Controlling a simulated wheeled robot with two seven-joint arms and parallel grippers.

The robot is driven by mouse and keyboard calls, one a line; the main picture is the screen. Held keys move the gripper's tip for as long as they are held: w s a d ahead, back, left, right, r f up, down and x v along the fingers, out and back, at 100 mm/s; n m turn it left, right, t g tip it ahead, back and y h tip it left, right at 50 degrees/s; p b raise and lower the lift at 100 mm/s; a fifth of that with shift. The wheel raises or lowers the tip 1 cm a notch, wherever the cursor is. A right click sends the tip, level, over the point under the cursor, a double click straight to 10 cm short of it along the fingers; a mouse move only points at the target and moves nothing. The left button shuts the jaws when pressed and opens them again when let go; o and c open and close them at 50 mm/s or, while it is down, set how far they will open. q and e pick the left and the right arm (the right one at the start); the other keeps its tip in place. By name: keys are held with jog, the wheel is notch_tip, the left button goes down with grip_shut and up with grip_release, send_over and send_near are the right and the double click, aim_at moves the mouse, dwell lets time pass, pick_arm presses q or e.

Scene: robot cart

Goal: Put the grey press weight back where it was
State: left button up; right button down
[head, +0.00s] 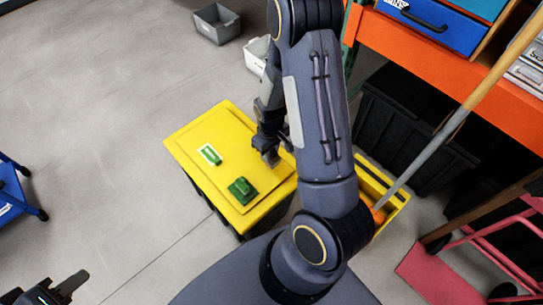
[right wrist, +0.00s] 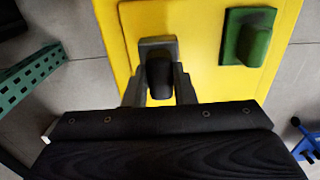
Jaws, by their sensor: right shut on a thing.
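The grey press weight (right wrist: 157,47) has a dark knob-like grip, and in the right wrist view it sits between the fingers of my right gripper (right wrist: 158,92). In the head view my right gripper (head: 268,150) is over the right part of the yellow lid (head: 225,120), and my arm partly hides it. I cannot tell whether the weight touches the lid. A green block on a base (head: 242,190) stands near the lid's front edge. My left gripper (head: 45,288) is at the bottom left, apparently open and empty.
A yellow bin (head: 395,200) with an orange item stands right of the lid, with a long pole rising there. An orange-edged shelf (head: 450,65) and black crates (head: 395,130) fill the right. A pink trolley (head: 435,275) stands lower right. Floor on the left is mostly clear.

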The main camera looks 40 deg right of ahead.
aim_at(272, 156)
jog(key=shift+w+d+f, duration=0.15)
jog(key=shift+d+f, duration=0.05)
jog(key=shift+f, duration=0.1)
jog(key=shift+w+d+f+b, duration=0.15)
jog(key=shift+f+b, duration=0.5)
jog(key=shift+f, duration=1)
jog(key=shift+f, duration=0.1)
jog(key=c, duration=1.2)
grip_release()
